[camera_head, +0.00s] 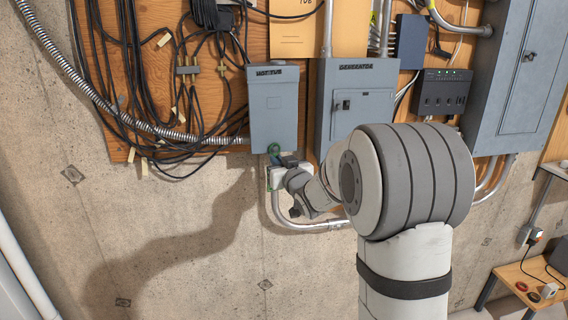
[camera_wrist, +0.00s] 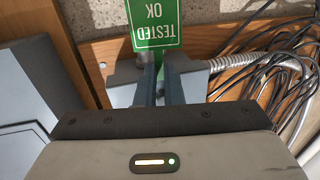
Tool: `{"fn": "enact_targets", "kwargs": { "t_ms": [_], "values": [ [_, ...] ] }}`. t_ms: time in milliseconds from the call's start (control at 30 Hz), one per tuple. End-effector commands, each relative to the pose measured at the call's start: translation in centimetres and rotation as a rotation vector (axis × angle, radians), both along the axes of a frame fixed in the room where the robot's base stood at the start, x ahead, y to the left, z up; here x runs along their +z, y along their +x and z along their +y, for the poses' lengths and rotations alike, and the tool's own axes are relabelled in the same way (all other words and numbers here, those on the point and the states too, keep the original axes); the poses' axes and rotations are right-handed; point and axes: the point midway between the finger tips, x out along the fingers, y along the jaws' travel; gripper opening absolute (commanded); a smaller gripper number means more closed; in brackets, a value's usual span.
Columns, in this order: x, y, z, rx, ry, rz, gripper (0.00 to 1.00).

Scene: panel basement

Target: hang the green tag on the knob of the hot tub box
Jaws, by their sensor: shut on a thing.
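The hot tub box (camera_head: 273,108) is a grey box on the wall, labelled "HOT TUB". My gripper (camera_head: 280,162) is just below its lower edge. My gripper (camera_wrist: 160,85) is shut on the green tag (camera_wrist: 156,28), which reads "TESTED OK" upside down in the wrist view and extends beyond the fingertips.
The generator box (camera_head: 345,105) stands close to the right of the hot tub box. Black cables (camera_head: 150,75) and a metal conduit (camera_head: 80,85) are to its left. A bent pipe (camera_head: 290,222) runs below my gripper. A small wooden table (camera_head: 528,280) is at lower right.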

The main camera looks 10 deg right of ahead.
Motion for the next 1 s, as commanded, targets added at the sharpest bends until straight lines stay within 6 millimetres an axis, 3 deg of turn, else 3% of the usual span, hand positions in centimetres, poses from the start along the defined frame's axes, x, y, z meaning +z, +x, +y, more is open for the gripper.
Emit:
{"fn": "enact_targets", "kwargs": {
  "t_ms": [367, 400, 700, 1000],
  "values": [
    [-0.04, 0.02, 0.01, 0.000, 0.000, 0.001, 0.00],
    [-0.04, 0.02, 0.01, 0.000, 0.000, 0.001, 0.08],
    [-0.02, 0.01, 0.00, 0.000, 0.000, 0.001, 0.33],
    [-0.02, 0.00, 0.00, 0.000, 0.000, 0.001, 0.33]
  ]
}}
